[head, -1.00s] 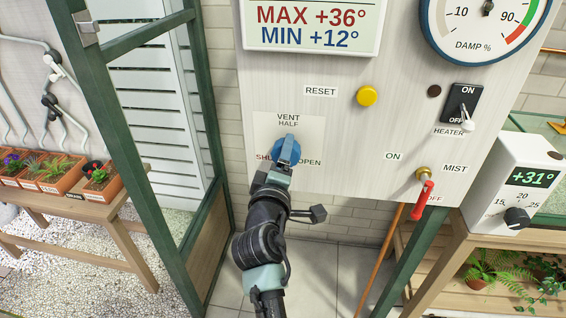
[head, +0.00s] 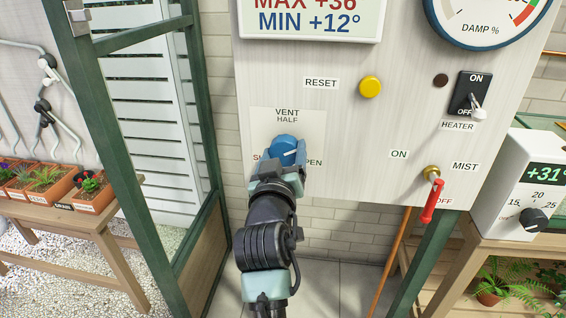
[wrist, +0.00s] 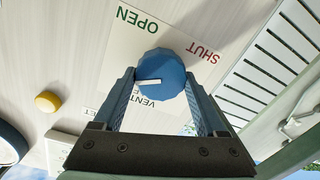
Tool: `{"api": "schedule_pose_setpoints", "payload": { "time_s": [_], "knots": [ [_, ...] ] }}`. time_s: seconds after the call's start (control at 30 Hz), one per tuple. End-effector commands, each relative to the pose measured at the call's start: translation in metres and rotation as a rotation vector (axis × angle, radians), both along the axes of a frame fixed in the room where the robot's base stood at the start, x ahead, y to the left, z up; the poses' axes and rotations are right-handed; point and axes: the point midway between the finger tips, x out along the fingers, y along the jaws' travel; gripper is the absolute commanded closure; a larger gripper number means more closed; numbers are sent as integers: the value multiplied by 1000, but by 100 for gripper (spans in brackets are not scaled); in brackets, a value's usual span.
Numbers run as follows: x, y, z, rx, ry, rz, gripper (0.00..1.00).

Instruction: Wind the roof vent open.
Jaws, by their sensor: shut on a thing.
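The vent knob (head: 284,148) is a round blue dial with a white pointer line, on a pale plate of the control panel (head: 330,150). It also shows in the wrist view (wrist: 160,68). Labels around it read VENT HALF, SHUT and OPEN. The pointer lies between HALF and OPEN. My gripper (head: 286,164) reaches the knob from below in the head view. In the wrist view my gripper (wrist: 160,82) has one finger on each side of the knob, shut on it. The roof vent itself is not in view. SHUT is partly hidden in the head view.
A yellow reset button (head: 370,87), a heater switch (head: 471,94) and a red mist lever (head: 431,197) are on the same panel. A green-framed door (head: 150,200) stands left, with a potting bench (head: 80,220) beyond. A thermostat box (head: 519,190) is at right.

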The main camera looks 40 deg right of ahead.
Motion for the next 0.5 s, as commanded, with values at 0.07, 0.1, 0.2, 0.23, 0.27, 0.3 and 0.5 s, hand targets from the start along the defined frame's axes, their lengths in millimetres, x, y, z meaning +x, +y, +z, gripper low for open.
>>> {"api": "schedule_pose_setpoints", "payload": {
  "time_s": [0.07,0.1,0.2,0.23,0.27,0.3,0.5],
  "knots": [
    [1,1,-5,49,-53,2,82],
    [0,1,-5,73,-81,1,82],
    [0,0,-5,128,-147,1,82],
    [0,0,-5,144,-166,2,82],
    [0,0,-4,159,-184,2,82],
    [0,0,-4,181,-207,1,82],
    [-1,0,-4,263,-302,1,82]
  ]
}}
